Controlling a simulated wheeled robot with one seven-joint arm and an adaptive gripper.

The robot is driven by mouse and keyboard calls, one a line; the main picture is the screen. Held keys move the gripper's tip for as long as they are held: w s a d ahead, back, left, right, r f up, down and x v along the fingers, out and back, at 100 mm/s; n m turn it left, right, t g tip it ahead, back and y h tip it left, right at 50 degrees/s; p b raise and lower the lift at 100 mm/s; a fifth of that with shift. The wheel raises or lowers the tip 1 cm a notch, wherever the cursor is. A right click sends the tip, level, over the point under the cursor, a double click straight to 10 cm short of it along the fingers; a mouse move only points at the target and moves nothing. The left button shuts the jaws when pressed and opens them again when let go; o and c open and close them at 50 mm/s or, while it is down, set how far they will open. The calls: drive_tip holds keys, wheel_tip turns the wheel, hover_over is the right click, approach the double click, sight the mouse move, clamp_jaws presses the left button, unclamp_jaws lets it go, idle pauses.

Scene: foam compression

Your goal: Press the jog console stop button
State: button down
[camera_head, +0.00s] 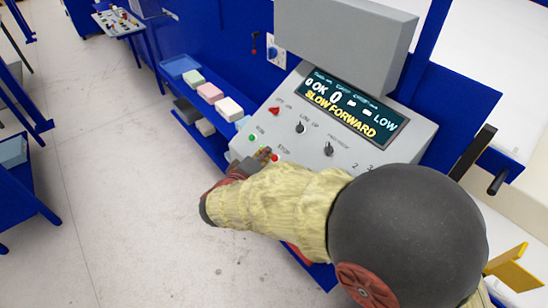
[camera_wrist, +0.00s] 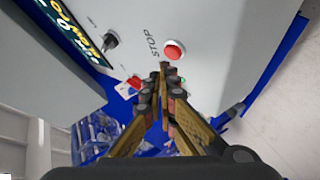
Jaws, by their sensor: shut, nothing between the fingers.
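The jog console (camera_head: 235,145) is a sloped light grey panel with a lit display (camera_head: 355,105) that reads "SLOW FORWARD". The red stop button (camera_head: 275,158) sits low on the panel beside the word STOP. In the wrist view the stop button (camera_wrist: 174,50) is round and red in a pale ring, fully visible just beyond my fingertips. My gripper (camera_head: 265,153) is shut and empty, close to the panel by the button. In the wrist view my gripper (camera_wrist: 164,68) has its fingertips together, slightly short of the button in the picture. I cannot tell whether they touch the panel.
A green button (camera_head: 252,138) is left of my gripper. A red knob (camera_head: 274,110) and black knobs (camera_head: 328,149) are higher on the panel. Foam blocks (camera_head: 210,92) lie on a blue shelf to the left. The floor (camera_head: 120,190) at left is open.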

drive_tip(key=shift+w+d+f+b, duration=0.2)
drive_tip(key=shift+f+b, duration=0.2)
drive_tip(key=shift+b, duration=0.45)
drive_tip(key=shift+w+d+f+b, duration=0.1)
drive_tip(key=shift+d+f+b, duration=0.2)
drive_tip(key=shift+b, duration=0.55)
idle(0.7)
drive_tip(key=shift+s+a+r, duration=0.1)
drive_tip(key=shift+a, duration=0.1)
drive_tip(key=shift+s+a+r, duration=0.2)
drive_tip(key=shift+a+r, duration=0.05)
drive_tip(key=shift+r, duration=0.4)
drive_tip(key=r, duration=0.1)
drive_tip(key=s+a+r, duration=0.1)
drive_tip(key=a+r+p, duration=0.1)
drive_tip(key=r, duration=0.1)
drive_tip(key=shift+s+a+r, duration=0.1)
drive_tip(key=shift+s, duration=0.1)
idle(0.5)
idle(0.6)
